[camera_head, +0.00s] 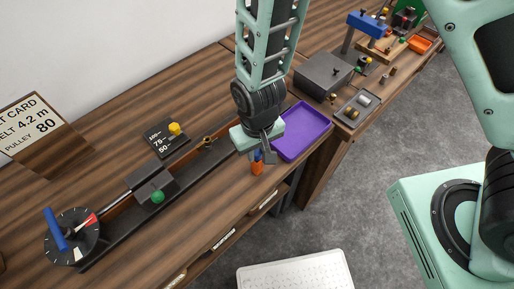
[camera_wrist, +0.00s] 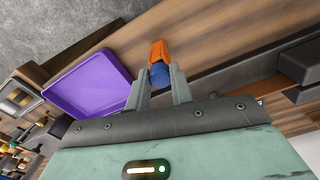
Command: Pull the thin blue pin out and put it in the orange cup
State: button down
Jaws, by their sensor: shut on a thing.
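My gripper (camera_head: 264,156) is low over the front part of the wooden bench, left of the purple tray. It is shut on the blue pin (camera_head: 258,155), whose blue end shows between the fingers. In the wrist view the blue pin (camera_wrist: 159,76) sits between the fingertips of my gripper (camera_wrist: 160,84). The orange cup (camera_head: 257,168) is right below the pin, and it also shows just beyond the fingertips in the wrist view (camera_wrist: 157,51). The pin's lower part is hidden, so I cannot tell whether it is inside the cup.
The purple tray (camera_head: 309,128) lies close to the right of my gripper. To the left is a dark rail fixture (camera_head: 110,222) with a blue-handled dial (camera_head: 71,237) and a green knob (camera_head: 158,197). A grey box (camera_head: 322,74) stands farther right. The bench's front edge is near.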

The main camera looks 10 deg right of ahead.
aim_at(258, 154)
jog(key=shift+f+b, duration=0.35)
jog(key=shift+f, duration=0.2)
jog(key=c, duration=1.1)
grip_release()
jog(key=shift+c, duration=0.2)
jog(key=shift+r, duration=0.1)
notch_tip(258, 154, up, 17)
jog(key=b, duration=0.2)
jog(key=shift+s+r, duration=0.15)
jog(key=s+d+f+n+b, duration=0.1)
jog(key=s+d+n+b, duration=0.3)
jog(key=s+d, duration=0.4)
jog(key=s+b, duration=0.1)
jog(key=s, duration=0.2)
jog(key=shift+f+y, duration=0.3)
